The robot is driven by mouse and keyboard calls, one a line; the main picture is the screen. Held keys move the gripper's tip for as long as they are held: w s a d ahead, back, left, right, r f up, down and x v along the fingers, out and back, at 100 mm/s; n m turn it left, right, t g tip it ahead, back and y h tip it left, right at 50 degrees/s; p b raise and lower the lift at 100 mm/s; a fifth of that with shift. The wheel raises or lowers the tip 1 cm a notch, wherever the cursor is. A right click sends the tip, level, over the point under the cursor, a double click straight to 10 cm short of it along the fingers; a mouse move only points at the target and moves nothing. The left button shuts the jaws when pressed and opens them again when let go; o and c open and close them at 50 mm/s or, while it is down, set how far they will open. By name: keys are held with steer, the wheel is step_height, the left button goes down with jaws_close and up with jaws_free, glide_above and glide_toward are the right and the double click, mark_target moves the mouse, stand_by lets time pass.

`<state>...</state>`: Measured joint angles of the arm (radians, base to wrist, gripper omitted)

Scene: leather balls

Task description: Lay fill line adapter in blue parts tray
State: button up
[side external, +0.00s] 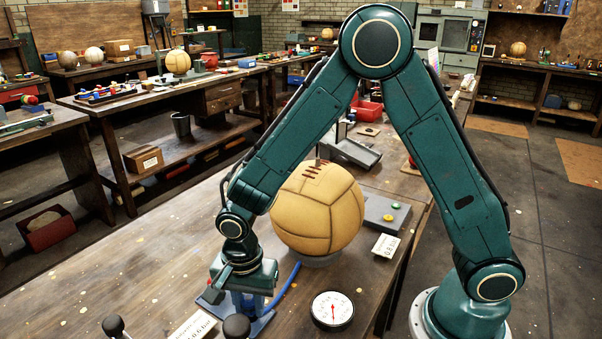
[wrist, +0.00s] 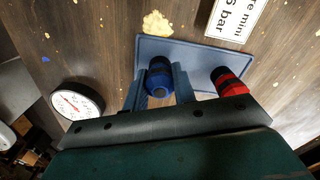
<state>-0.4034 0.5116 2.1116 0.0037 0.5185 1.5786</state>
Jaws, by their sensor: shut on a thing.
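The blue parts tray (wrist: 195,52) is a flat blue-grey tray on the bench in the wrist view; a blue edge of it (side external: 265,322) shows below my gripper in the side view. My gripper (wrist: 160,88) is shut on a blue, dark-tipped cylindrical fitting (wrist: 158,77), which looks like the fill line adapter. The fitting overlaps the tray's left part in the wrist view; I cannot tell whether it touches the tray. A red and black fitting (wrist: 228,82) is at the tray's right end.
A round dial gauge (side external: 332,310) lies right of the tray in the side view.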

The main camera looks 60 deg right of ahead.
mark_target(249, 297)
steer(key=shift+f, duration=0.1)
steer(key=o, duration=1)
step_height(249, 297, up, 11)
steer(key=shift+r, duration=0.65)
stand_by(0.3)
